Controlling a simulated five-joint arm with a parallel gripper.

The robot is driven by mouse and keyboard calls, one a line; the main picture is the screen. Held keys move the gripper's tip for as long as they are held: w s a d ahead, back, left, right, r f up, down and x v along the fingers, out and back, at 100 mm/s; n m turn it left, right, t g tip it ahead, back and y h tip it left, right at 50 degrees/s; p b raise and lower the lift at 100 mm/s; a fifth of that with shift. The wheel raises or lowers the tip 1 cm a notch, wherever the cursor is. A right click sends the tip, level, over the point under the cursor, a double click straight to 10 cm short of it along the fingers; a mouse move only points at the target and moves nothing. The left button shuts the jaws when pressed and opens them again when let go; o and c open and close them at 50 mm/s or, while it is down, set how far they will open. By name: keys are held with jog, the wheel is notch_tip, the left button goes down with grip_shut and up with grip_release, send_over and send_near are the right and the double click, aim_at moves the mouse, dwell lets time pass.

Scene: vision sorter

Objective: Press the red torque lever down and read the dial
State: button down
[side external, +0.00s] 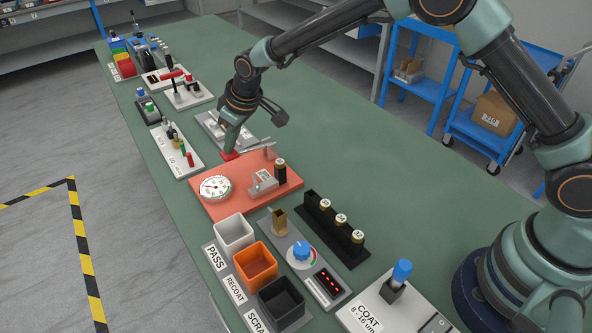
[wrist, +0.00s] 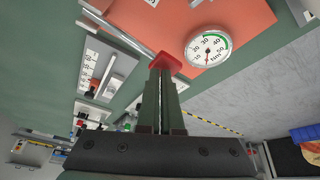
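The red torque lever end (side external: 229,156) is at the back edge of an orange-red plate (side external: 210,200), joined to a grey bar. My gripper (side external: 230,150) points down with its tips right at the red end. In the wrist view the red end (wrist: 167,63) lies at the tips of my gripper (wrist: 165,72), whose fingers are together with only a thin gap; nothing shows held between them. Whether the tips touch the red end I cannot tell. The round white dial (side external: 215,187) sits on the plate; in the wrist view the dial (wrist: 208,50) shows numbers, a green arc and "Nm", its exact reading unclear.
A metal block (side external: 263,181) and a dark-capped cylinder (side external: 280,171) stand on the plate. In front are white (side external: 233,232), orange (side external: 256,262) and black (side external: 282,300) bins. A black rack (side external: 333,235) stands to the right. Green table (side external: 350,160) is clear behind it.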

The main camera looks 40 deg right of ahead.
jog(key=shift+f, duration=1.35)
notch_tip(320, 180, up, 11)
dwell(1.2)
jog(key=shift+r, duration=0.1)
